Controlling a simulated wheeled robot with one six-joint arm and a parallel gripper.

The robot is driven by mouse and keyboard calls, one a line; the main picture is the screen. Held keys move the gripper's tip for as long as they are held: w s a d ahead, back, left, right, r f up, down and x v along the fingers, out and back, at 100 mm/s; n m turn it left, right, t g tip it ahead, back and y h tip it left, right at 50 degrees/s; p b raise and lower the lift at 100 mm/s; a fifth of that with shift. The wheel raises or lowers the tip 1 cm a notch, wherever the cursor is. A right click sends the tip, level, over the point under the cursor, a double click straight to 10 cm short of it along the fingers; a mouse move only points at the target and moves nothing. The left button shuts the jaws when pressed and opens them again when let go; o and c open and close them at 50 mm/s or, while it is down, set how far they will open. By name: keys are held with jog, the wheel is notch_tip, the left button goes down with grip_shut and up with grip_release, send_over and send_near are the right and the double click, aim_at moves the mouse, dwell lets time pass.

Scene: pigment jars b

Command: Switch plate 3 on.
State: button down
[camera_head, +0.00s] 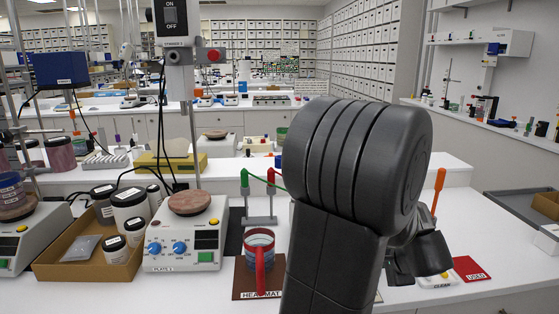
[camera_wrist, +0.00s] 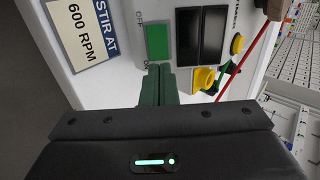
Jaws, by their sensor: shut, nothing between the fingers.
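In the wrist view my gripper (camera_wrist: 157,72) is shut and empty. Its dark green fingertips point at a white device panel, just below a lit-looking green switch (camera_wrist: 159,42); I cannot tell whether they touch it. Beside the switch are a dark display (camera_wrist: 200,35) and yellow buttons (camera_wrist: 203,79). The device's number is not readable there. In the head view a hot plate (camera_head: 187,235) has a label that seems to read plate 3, with two blue knobs and a green switch (camera_head: 205,257). My arm hides the bench behind it, and my fingers do not show there.
A sign (camera_wrist: 85,30) in the wrist view reads "STIR AT 600 RPM". A cardboard tray (camera_head: 75,265) with jars stands left of the hot plate. A mug (camera_head: 259,250) sits on a brown heat mat (camera_head: 243,280). A red "USED" mat (camera_head: 470,268) lies right of my arm.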

jog(key=shift+w+a+f, duration=0.1)
jog(key=shift+f, duration=0.05)
jog(key=shift+w+f+b, duration=0.2)
jog(key=shift+w+b, duration=0.05)
jog(key=shift+b, duration=0.1)
jog(key=p+v, duration=0.1)
jog(key=v, duration=1.6)
jog(key=shift+s+r, duration=0.25)
jog(key=x, duration=1.6)
jog(key=shift+w+f+b, duration=0.15)
jog(key=shift+f+b, duration=0.05)
jog(key=shift+b, duration=0.1)
